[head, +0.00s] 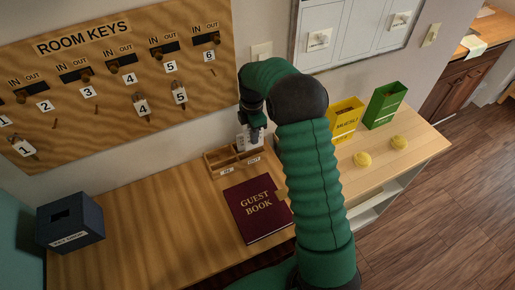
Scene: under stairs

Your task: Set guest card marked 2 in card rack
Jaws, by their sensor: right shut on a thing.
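The card rack (214,163) is a small wooden tray with compartments and two white labels, standing on the counter against the wall behind the guest book. A white guest card (242,142) stands upright at the rack's back; its marking is too small to read. My right gripper (255,131) is over the rack's back right part, shut on the card's upper right side. I cannot tell whether the card's lower edge touches the rack. My green right arm hides part of the counter right of the rack. My left gripper is out of view.
A dark red guest book (257,208) lies in front of the rack. A dark slotted box (70,222) stands at left. A key board (120,75) hangs above.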

